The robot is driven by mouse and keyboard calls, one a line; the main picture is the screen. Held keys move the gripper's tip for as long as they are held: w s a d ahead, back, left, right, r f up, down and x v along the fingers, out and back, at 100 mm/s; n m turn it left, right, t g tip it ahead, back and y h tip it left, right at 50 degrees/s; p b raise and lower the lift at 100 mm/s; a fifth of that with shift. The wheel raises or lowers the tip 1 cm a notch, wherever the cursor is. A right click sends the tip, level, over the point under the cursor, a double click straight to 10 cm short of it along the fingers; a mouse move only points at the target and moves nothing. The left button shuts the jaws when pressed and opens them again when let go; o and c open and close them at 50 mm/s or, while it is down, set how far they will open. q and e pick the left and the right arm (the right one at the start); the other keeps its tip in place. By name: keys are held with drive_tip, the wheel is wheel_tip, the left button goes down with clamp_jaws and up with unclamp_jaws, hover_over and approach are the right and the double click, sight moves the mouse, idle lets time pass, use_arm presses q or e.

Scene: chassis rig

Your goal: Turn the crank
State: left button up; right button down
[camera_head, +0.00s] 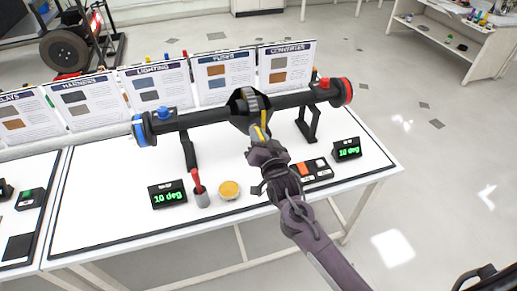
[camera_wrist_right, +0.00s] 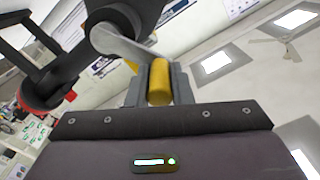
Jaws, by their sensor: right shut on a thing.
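A black axle rig (camera_head: 200,118) stands on the white table, with a blue end at left and a red end at right. The crank's yellow handle (camera_head: 263,118) shows at its central hub, just above my right gripper (camera_head: 262,137). In the right wrist view the yellow handle (camera_wrist_right: 160,82) sits between the two fingers of my right gripper (camera_wrist_right: 158,90), which is shut on it. Part of the handle is hidden by the fingers. Two small displays, one at left (camera_head: 168,194) and one at right (camera_head: 347,149), both read 10 deg. My left gripper is not in view.
Info boards (camera_head: 155,85) stand along the table's back edge.

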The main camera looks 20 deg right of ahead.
drive_tip(key=shift+d+r+m, duration=0.2)
drive_tip(key=shift+d+m, duration=0.15)
drive_tip(key=shift+m, duration=0.25)
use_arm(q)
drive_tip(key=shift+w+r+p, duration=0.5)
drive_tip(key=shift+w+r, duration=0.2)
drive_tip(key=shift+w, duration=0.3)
use_arm(e)
drive_tip(key=d+m, duration=0.1)
drive_tip(key=m, duration=0.1)
drive_tip(key=d+m, duration=0.1)
drive_tip(key=m, duration=0.1)
drive_tip(key=shift+d+r+m, duration=0.15)
drive_tip(key=shift+d+m, duration=0.25)
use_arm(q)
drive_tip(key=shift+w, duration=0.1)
use_arm(e)
drive_tip(key=c, duration=1.3)
unclamp_jaws()
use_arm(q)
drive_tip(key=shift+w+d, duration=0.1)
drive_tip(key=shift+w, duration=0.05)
